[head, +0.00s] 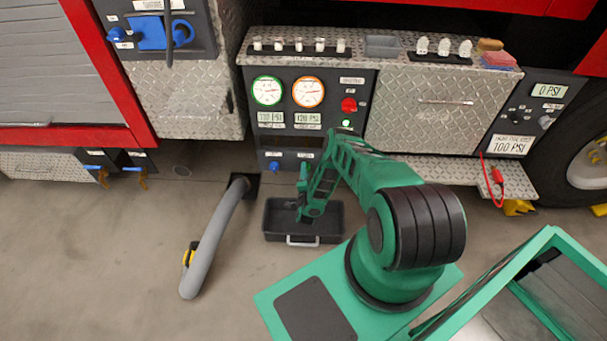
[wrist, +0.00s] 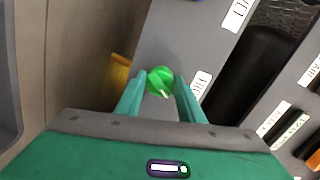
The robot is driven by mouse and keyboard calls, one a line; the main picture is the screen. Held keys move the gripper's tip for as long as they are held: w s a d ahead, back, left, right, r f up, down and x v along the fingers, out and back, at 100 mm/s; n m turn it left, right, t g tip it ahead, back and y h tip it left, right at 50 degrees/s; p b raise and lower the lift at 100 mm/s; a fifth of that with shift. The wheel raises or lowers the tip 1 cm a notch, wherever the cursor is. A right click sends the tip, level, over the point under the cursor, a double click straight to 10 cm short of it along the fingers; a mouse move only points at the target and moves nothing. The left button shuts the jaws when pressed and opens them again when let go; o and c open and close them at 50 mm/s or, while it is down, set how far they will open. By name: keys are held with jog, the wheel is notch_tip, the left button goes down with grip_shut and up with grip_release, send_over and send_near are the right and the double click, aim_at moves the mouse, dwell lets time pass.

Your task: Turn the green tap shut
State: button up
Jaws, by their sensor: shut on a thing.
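The green tap (wrist: 159,78) is a round green knob with a pale mark at its lower edge, seen in the wrist view on a grey panel (wrist: 170,35). My gripper (wrist: 161,86) has one finger on each side of the knob and is shut on it. In the head view my gripper (head: 303,180) is at the lower edge of the pump panel, and the green tap is hidden there by my arm. I cannot tell how far the tap is turned.
A blue tap (head: 275,167) is on the panel to the left. Two round gauges (head: 288,92) and a red knob (head: 349,104) are above. A black tray (head: 275,225) is on the floor below my gripper, and a grey hose (head: 213,245) lies to its left.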

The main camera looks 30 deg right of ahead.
jog(key=n, duration=0.5)
jog(key=shift+a+f+g+h, duration=0.1)
jog(key=shift+a+g+h, duration=0.05)
jog(key=shift+g+h, duration=0.25)
jog(key=shift+n, duration=0.5)
jog(key=o, duration=1)
jog(key=shift+o, duration=0.2)
jog(key=f+v, duration=0.1)
jog(key=v, duration=0.9)
jog(key=shift+s+a+r, duration=0.2)
jog(key=shift+s+r, duration=0.1)
jog(key=shift+r, duration=0.2)
